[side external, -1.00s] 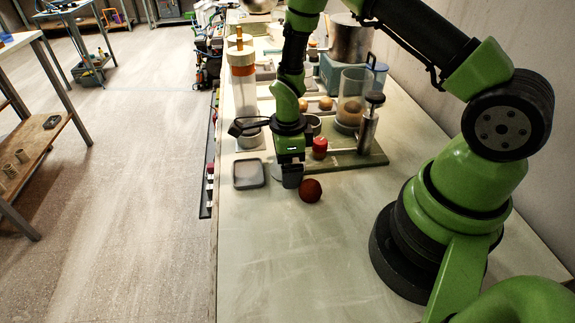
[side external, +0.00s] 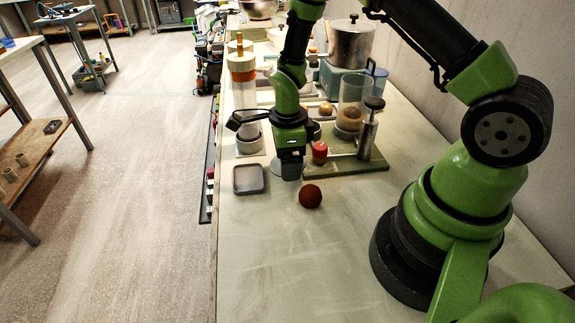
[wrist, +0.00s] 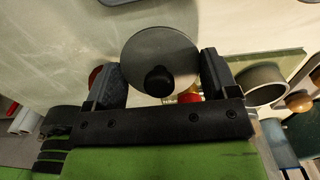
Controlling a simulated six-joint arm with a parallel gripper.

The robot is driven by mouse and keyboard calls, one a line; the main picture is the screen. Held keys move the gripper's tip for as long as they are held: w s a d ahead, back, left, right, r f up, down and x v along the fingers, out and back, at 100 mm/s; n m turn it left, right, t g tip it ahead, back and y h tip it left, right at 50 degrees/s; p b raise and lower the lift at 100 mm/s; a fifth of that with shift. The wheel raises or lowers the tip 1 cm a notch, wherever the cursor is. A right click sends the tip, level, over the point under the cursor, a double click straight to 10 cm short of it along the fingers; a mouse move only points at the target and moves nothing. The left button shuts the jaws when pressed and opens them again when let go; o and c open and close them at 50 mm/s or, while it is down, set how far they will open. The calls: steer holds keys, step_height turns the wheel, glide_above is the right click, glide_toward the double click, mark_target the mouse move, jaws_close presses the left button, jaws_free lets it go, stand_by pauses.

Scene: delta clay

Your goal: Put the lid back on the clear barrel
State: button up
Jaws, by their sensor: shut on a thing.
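The lid (wrist: 140,48) is a round grey disc with a black knob, seen between the two fingers of my gripper (wrist: 160,68) in the wrist view. My gripper (side external: 289,164) is shut on the lid, apparently at its edges; in the side view the lid (side external: 287,172) is a pale disc under the fingers. I cannot tell its height above the table. A clear barrel (side external: 352,90) with a brown ball low inside it stands upright on a green board, behind and right of my gripper. Its top looks open.
A metal plunger (side external: 367,133) and a red object (side external: 319,152) stand near the barrel. A tall orange-banded cylinder (side external: 243,95) stands back left. The near table is clear.

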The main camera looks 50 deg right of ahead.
step_height(320, 180, up, 24)
steer(key=s+d+m+t, duration=0.1)
steer(key=s+d+m, duration=0.1)
steer(key=d+m, duration=0.65)
steer(key=s+d+m+t, duration=0.15)
steer(key=d+m, duration=0.25)
steer(key=d, duration=0.9)
steer(key=s+x, duration=0.2)
steer(key=x, duration=0.9)
steer(key=shift+s+f+h, duration=0.3)
steer(key=shift+s+f, duration=0.1)
steer(key=shift+s, duration=0.05)
steer(key=shift+f+n+g, duration=0.15)
steer(key=shift+n+g, duration=0.1)
stand_by(0.5)
steer(key=o, duration=0.8)
